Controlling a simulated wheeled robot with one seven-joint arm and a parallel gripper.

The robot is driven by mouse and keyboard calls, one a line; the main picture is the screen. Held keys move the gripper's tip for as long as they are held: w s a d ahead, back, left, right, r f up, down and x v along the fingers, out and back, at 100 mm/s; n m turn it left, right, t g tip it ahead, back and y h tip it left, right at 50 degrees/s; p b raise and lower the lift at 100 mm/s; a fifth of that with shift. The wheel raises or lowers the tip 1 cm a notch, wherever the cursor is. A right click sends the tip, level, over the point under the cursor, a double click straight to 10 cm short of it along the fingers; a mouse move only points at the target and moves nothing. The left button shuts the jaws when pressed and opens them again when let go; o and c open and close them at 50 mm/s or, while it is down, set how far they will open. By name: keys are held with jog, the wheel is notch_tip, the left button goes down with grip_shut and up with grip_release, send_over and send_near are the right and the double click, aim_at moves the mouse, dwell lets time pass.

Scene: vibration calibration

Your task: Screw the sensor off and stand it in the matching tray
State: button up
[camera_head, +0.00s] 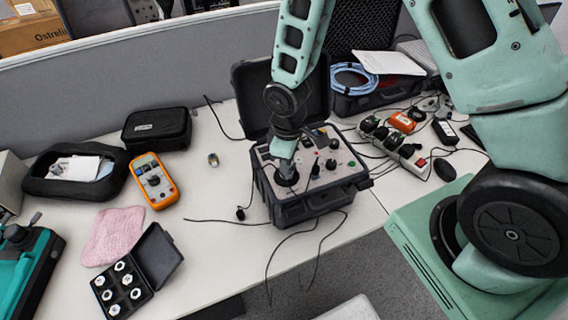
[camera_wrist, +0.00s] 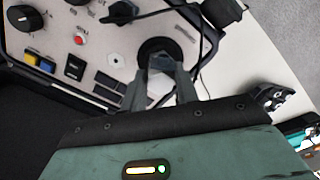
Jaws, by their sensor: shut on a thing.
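The sensor (camera_wrist: 162,63) is a small grey metal body on the round black mount of the calibrator panel. My gripper (camera_wrist: 161,82) is shut on it from the near side in the wrist view. In the head view my gripper (camera_head: 286,170) points down at the left part of the panel and mostly hides the sensor. The calibrator (camera_head: 318,205) is an open black case with knobs and buttons. A small open black tray (camera_head: 135,301) with several white-ringed places stands at the table's front left. I cannot tell whether the sensor is still threaded to the mount.
A small metal piece (camera_head: 213,159) lies on the table behind the tray. An orange multimeter (camera_head: 153,181), a pink cloth (camera_head: 114,236) and a black pouch (camera_head: 157,128) are at the left. Loose cables cross the table in front of the calibrator. The white table between multimeter and calibrator is mostly clear.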

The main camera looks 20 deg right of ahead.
jog(key=shift+w+d, duration=0.15)
jog(key=shift+d, duration=0.1)
jog(key=shift+n+p, duration=0.4)
jog(key=shift+n, duration=1.5)
grip_shut()
jog(key=shift+n, duration=0.3)
jog(key=shift+w+n+p, duration=0.1)
jog(key=shift+n+p, duration=0.2)
jog(key=shift+n, duration=0.3)
jog(key=shift+a+n, duration=0.1)
jog(key=shift+n, duration=1)
jog(key=shift+a+n+p, duration=0.1)
jog(key=shift+n+p, duration=0.2)
jog(key=shift+p, duration=0.05)
jog(key=shift+n, duration=0.7)
jog(key=shift+w+n+p, duration=0.1)
jog(key=shift+n+p, duration=0.45)
jog(key=shift+n, duration=0.45)
jog(key=shift+a+n, duration=0.1)
jog(key=shift+n, duration=0.2)
